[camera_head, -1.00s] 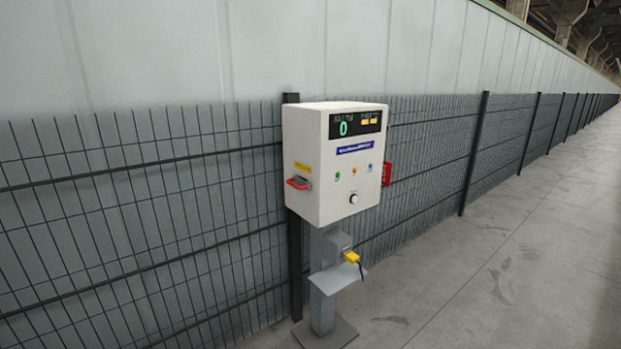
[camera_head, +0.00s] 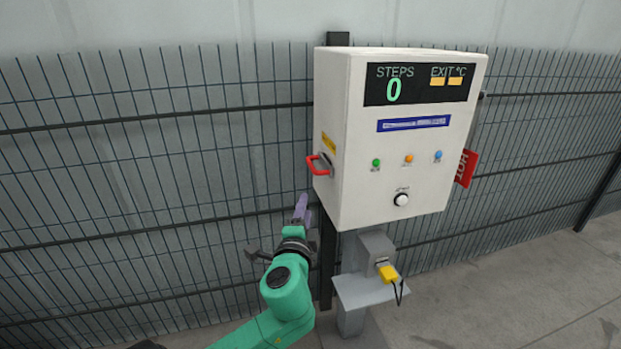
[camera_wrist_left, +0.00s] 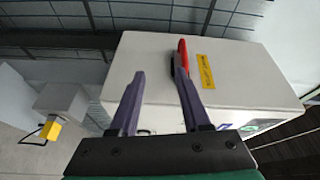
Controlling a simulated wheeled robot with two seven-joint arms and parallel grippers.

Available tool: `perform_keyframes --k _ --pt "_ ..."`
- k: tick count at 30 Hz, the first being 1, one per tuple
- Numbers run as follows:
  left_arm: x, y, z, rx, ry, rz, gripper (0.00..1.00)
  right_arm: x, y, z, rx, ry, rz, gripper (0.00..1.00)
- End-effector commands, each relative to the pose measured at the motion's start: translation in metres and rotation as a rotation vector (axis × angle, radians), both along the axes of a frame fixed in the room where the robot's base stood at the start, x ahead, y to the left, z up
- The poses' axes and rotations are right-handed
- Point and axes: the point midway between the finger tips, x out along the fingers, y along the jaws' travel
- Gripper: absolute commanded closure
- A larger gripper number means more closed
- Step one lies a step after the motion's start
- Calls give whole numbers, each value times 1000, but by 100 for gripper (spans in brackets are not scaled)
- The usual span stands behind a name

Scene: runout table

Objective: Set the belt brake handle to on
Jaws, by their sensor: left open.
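The belt brake handle (camera_head: 319,165) is a small red handle on the left side face of a white control box (camera_head: 345,140), below a yellow label. My left gripper (camera_head: 302,205), with purple fingers on a green arm, is just below and left of the handle in the head view. In the left wrist view the gripper (camera_wrist_left: 159,74) is open with nothing between its fingers. The red handle (camera_wrist_left: 183,54) shows there beyond the right finger's tip, which partly overlaps it; I cannot tell whether they touch. My right gripper is not in view.
The box front has a display (camera_head: 420,84) reading STEPS 0, coloured lights and a knob (camera_head: 401,200). A red HOT sign (camera_head: 466,168) is at its right. Below, a yellow plug (camera_head: 388,273) sits by a grey shelf (camera_head: 370,290). A mesh fence (camera_head: 150,170) stands behind.

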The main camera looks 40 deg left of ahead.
Motion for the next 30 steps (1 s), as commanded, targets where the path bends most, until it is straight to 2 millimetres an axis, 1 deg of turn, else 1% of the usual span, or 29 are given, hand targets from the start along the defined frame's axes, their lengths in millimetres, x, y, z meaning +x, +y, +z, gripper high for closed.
perform_keyframes --k 1,3,4,8,13,18,21,25,30 --pt "-7 -4 21 26 -43 2 53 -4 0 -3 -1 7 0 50" --pt "-10 -6 37 46 -73 8 53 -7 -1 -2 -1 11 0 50" --pt "-9 -5 40 48 -77 9 53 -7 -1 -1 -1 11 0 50" --pt "8 7 44 49 -77 11 53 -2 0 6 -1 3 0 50" --pt "46 32 48 48 -78 11 53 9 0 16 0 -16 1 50" --pt "83 56 50 45 -77 12 53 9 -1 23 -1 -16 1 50" --pt "99 66 50 43 -76 9 53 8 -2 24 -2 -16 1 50" --pt "108 72 49 42 -76 8 53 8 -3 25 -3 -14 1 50" --pt "109 72 48 41 -76 7 53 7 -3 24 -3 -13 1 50"
